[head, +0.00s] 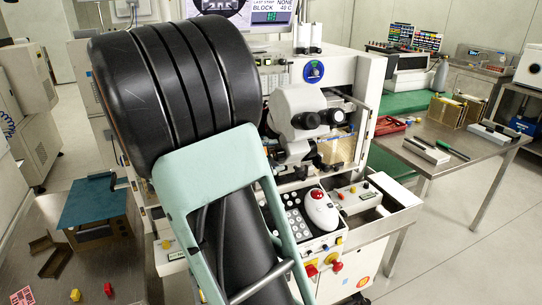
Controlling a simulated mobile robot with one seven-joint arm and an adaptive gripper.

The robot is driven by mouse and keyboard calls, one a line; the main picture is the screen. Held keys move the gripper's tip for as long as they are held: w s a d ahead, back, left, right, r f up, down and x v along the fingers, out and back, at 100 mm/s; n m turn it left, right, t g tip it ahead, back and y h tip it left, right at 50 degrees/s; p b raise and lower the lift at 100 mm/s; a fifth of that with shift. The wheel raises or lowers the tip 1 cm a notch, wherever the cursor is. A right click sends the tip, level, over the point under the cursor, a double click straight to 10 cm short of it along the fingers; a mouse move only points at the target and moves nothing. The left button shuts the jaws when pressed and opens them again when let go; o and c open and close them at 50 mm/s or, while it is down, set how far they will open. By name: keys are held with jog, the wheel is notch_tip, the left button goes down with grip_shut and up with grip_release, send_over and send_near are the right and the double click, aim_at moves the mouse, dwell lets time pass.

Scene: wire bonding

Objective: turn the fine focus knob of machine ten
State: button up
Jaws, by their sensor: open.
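A white bonding machine (372,78) stands in the middle, partly hidden behind my own arm. Its grey-white microscope head (292,101) shows just right of the arm, with two round black parts (306,120) facing forward. I cannot tell which part is the fine focus knob, and no machine number is readable. My black and teal arm fills the left-centre and covers the machine's left side. My gripper does not show; any part of it near the machine is hidden or out of frame.
A white trackball with a red ball (320,208) sits on the machine's front panel, above a red button (336,266). A steel table (470,146) stands at right with a red tray (389,125). A bench (110,263) at lower left holds small blocks. The floor at right is clear.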

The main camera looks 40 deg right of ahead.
jog(key=shift+d, duration=0.2)
grip_shut()
jog(key=shift+f+m+b, duration=0.25)
jog(key=shift+m+b, duration=0.05)
jog(key=shift+b, duration=0.6)
